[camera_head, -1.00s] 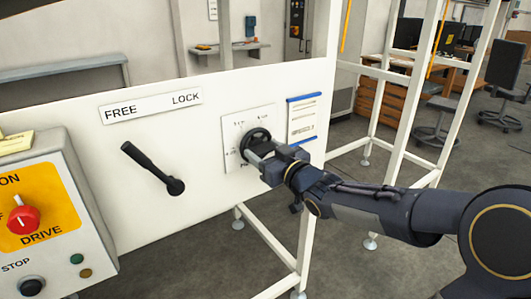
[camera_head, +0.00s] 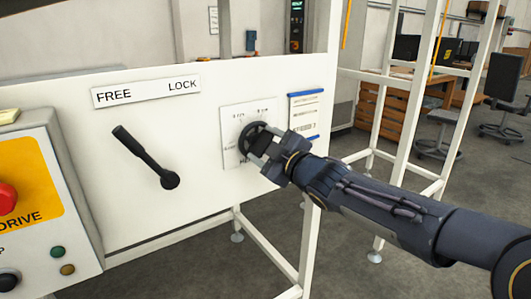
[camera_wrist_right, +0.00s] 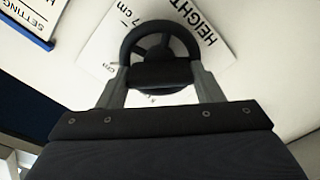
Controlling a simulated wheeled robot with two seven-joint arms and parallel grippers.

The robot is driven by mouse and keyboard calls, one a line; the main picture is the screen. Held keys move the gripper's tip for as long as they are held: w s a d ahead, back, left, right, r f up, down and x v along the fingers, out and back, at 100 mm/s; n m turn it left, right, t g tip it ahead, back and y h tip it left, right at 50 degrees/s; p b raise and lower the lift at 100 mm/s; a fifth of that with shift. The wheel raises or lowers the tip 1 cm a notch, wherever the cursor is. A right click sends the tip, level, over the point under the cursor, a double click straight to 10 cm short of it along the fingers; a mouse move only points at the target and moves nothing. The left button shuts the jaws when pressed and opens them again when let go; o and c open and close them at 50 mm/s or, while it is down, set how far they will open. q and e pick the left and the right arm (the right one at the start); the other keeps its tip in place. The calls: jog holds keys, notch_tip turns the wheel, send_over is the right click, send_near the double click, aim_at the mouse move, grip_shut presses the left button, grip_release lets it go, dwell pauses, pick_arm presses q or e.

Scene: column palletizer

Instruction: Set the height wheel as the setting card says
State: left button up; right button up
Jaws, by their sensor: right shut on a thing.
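The black height wheel (camera_head: 252,136) sits on a white scale plate (camera_head: 233,116) on the white panel. In the right wrist view the wheel (camera_wrist_right: 160,35) shows a round rim with spokes, and the plate (camera_wrist_right: 112,40) reads "HEIGHT" and "7 cm". My right gripper (camera_head: 264,148) is shut on the wheel, a finger at each side of it in the wrist view. The setting card (camera_head: 305,116), white with blue edges, hangs right of the plate; its lines are too small to read. The wheel's pointer cannot be made out. My left gripper is not in view.
A black lever (camera_head: 146,157) stands left of the wheel under a FREE/LOCK label (camera_head: 146,91), its handle toward FREE. A control box (camera_head: 35,190) with a red knob is at the left edge. White frame posts (camera_head: 398,90) stand to the right.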

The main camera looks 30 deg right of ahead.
jog(key=shift+f+n+b, duration=0.1)
jog(key=shift+n+b, duration=0.3)
jog(key=shift+n, duration=0.6)
jog(key=o, duration=1)
jog(key=shift+s, duration=0.1)
jog(key=s, duration=0.2)
jog(key=s+p, duration=0.1)
jog(key=s, duration=0.2)
jog(key=s+p, duration=0.1)
jog(key=s, duration=0.1)
jog(key=shift+s+d, duration=0.3)
jog(key=shift+s, duration=0.05)
